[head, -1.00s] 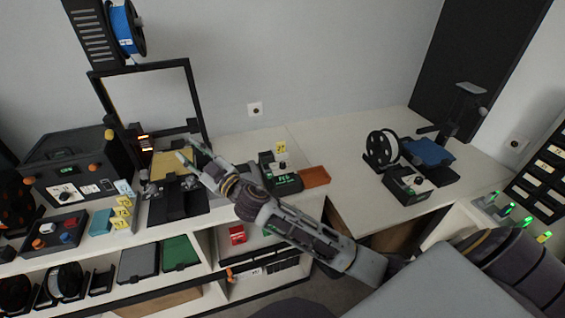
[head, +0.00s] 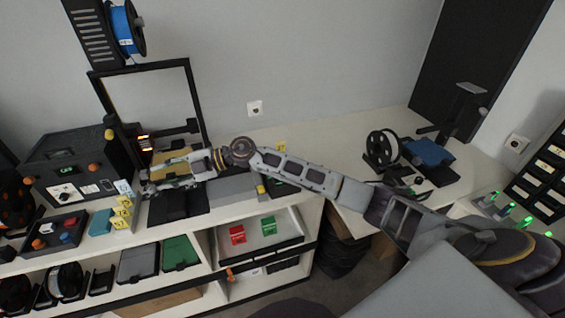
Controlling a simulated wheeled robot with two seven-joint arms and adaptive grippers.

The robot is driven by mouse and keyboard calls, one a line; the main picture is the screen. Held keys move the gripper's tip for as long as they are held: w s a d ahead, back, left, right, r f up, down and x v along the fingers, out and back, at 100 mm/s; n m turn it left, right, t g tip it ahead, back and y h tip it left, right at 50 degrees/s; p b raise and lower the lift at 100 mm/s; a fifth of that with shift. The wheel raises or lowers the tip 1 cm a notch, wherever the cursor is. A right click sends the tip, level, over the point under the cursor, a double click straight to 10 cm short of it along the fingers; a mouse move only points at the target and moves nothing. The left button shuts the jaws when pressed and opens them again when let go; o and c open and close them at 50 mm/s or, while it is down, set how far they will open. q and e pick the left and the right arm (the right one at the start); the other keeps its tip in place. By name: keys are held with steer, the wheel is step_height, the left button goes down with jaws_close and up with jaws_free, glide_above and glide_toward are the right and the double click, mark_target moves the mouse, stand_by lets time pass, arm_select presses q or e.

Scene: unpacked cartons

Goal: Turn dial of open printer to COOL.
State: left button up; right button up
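The open printer is a black open frame (head: 188,95) standing on the white counter, with a gold-coloured bed (head: 165,158) inside and a small lit orange display (head: 144,141) on its left post. My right gripper (head: 146,182) is low at the printer's front left, below the display, pointing left. Its two fingers look spread with a narrow gap, and I see nothing clearly held. The printer's dial and any COOL mark cannot be made out; the gripper covers part of that area. My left gripper is not in view.
A black closed printer (head: 75,160) with a green display stands close on the left. My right arm crosses over the counter. Another printer with a blue bed (head: 428,152) stands at right.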

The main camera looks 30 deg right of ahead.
steer(key=w+d+f+g+h, duration=0.1)
steer(key=w+d+f+h, duration=0.15)
steer(key=d, duration=0.35)
steer(key=w+d+f+g+h, duration=0.1)
steer(key=d+f+h, duration=0.1)
steer(key=d+h, duration=0.3)
steer(key=w+d+f+g+h, duration=0.1)
steer(key=d+f+h, duration=0.1)
steer(key=d, duration=0.6)
steer(key=d+r+m+h, duration=0.2)
steer(key=d+h, duration=0.1)
steer(key=d, duration=0.7)
steer(key=d+r+m+g+h, duration=0.1)
steer(key=d+r+m+h, duration=0.1)
steer(key=d, duration=0.8)
steer(key=shift+r+m+h, duration=0.3)
steer(key=shift+r+h, duration=0.15)
steer(key=shift+d+f, duration=0.1)
steer(key=shift+f, duration=0.1)
